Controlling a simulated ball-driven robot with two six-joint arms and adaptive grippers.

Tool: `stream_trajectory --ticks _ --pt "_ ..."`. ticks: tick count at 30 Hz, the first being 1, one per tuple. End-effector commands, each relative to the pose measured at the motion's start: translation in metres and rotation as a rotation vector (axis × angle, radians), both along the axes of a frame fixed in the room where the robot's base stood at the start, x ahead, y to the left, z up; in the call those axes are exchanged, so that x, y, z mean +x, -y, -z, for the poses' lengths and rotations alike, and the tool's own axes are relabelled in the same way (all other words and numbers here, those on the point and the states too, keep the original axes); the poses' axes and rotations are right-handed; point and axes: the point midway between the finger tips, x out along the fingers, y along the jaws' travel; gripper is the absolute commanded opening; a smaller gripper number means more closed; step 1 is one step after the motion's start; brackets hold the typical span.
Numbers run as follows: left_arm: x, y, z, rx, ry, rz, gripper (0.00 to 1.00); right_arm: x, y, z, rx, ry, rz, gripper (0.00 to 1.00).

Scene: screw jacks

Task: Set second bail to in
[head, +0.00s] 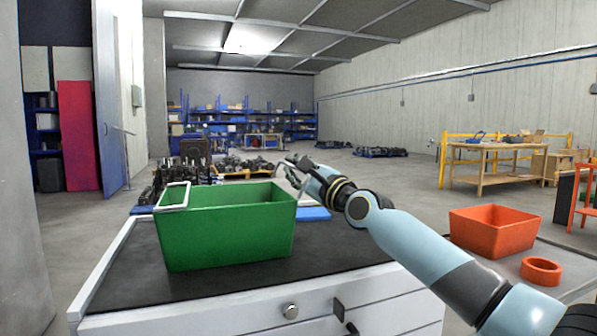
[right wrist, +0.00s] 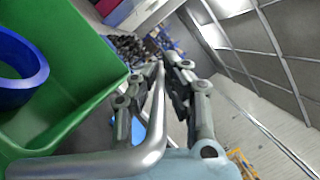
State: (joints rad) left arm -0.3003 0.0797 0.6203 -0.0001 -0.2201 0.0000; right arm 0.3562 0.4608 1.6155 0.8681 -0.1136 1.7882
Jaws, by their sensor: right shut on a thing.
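A green crate (head: 225,235) stands on the dark top of a cabinet in the head view; its wall also fills the left of the right wrist view (right wrist: 75,85). A pale grey bail (head: 187,196) lies at the crate's left end, by the rim. The second bail (right wrist: 153,125) is a bent grey bar in the right wrist view, rising from the crate's near side up to my fingers. My right gripper (head: 290,166) is above the crate's right end, and its fingers (right wrist: 172,72) are shut on this bail, raised above the rim. My left gripper is out of view.
A blue ring (right wrist: 20,72) lies inside the crate. A blue flat item (head: 314,214) lies on the cabinet top behind my arm. An orange bin (head: 492,235) and an orange ring (head: 541,270) are at the right. The cabinet top (head: 330,255) in front of the arm is clear.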

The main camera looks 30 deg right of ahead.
Motion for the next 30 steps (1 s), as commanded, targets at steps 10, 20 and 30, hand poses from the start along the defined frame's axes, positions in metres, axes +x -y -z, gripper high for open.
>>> stream_trajectory --ticks 10,20,30 --pt "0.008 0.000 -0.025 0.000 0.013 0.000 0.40 0.004 -0.015 -0.011 -0.316 -0.083 0.000 0.00" --pt "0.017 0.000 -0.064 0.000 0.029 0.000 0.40 0.007 -0.030 -0.014 -0.619 -0.163 -0.001 0.00" --pt "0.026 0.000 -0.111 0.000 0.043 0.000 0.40 0.011 -0.045 -0.011 -0.929 -0.247 -0.002 0.00"
